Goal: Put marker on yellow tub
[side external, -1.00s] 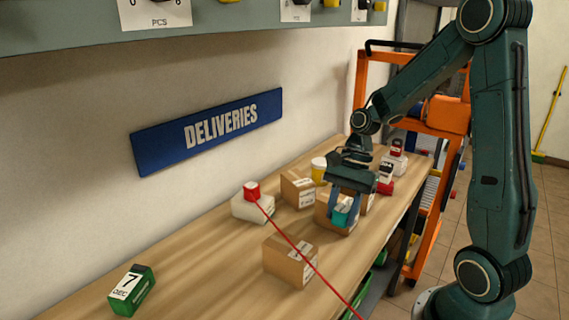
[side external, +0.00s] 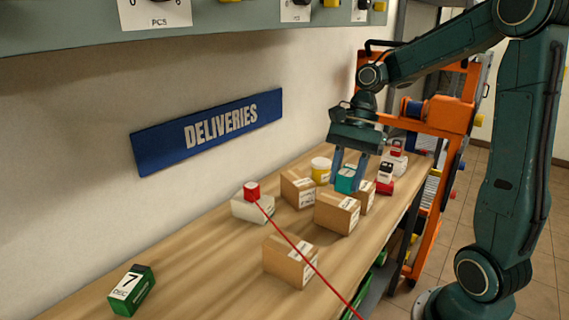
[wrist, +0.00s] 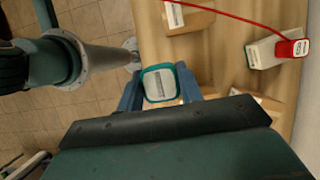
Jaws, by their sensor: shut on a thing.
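My gripper (side external: 349,178) is shut on a small teal block (side external: 345,183), which I take to be the marker. In the wrist view the teal block (wrist: 158,83) shows a pale, labelled top face between the two blue fingers. The yellow tub (side external: 321,176) stands on the wooden bench with a pale lid on top. In the side view, the held block is just right of the tub and looks raised among the cartons; its exact height is unclear. The tub cannot be made out in the wrist view.
Cardboard boxes stand around the tub: one at its left (side external: 298,190), one in front (side external: 337,212) and one nearer (side external: 290,262). A white, red-capped container (side external: 252,206) has a red cable running from it. Red-and-white items (side external: 385,178) stand at right.

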